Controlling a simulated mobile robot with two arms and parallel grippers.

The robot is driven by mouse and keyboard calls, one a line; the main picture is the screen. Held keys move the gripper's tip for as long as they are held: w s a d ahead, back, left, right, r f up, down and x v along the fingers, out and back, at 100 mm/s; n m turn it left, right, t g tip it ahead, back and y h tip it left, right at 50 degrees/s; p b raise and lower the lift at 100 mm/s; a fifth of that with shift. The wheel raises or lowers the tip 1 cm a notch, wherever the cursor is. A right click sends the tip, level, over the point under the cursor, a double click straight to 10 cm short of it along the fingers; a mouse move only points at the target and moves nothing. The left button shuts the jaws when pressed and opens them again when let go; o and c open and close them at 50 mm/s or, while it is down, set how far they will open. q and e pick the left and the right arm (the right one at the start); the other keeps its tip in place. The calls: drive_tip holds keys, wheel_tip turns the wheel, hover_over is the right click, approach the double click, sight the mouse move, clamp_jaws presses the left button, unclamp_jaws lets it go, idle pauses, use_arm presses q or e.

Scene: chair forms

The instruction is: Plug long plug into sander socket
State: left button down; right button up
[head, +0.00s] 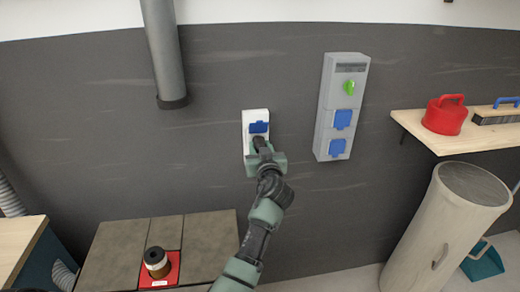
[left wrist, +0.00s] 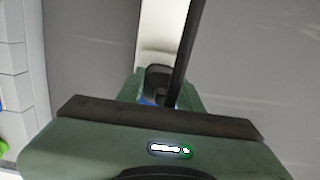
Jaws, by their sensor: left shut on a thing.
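A narrow white socket box (head: 249,118) with a blue flap (head: 258,127) is mounted on the dark wall. My left gripper (head: 261,152) is at the lower part of this box, shut on a dark plug (head: 259,142) just below the flap. The left wrist view shows the dark plug (left wrist: 158,78) in front of the white box (left wrist: 156,35), with a black cable (left wrist: 188,45) rising from it. My gripper hides the contact, so I cannot tell how far the plug is in. My right gripper is not in view.
A larger grey box (head: 328,115) with blue flaps and a green knob is on the wall to the right. A shelf (head: 440,140) holds a red container (head: 445,115). A wooden drum (head: 440,230) stands below. A grey-topped table (head: 120,250) is at lower left.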

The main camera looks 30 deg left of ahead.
use_arm(q)
drive_tip(key=shift+w+a+r, duration=0.1)
drive_tip(key=shift+a+r, duration=0.05)
drive_tip(key=shift+a, duration=0.05)
drive_tip(key=shift+w+a, duration=0.1)
drive_tip(key=shift+b, duration=0.55)
idle(0.7)
drive_tip(key=shift+w, duration=0.1)
drive_tip(key=c, duration=1)
unclamp_jaws()
drive_tip(key=shift+a, duration=0.1)
drive_tip(key=shift+o, duration=0.7)
drive_tip(key=shift+w+f, duration=0.1)
drive_tip(key=shift+f, duration=0.1)
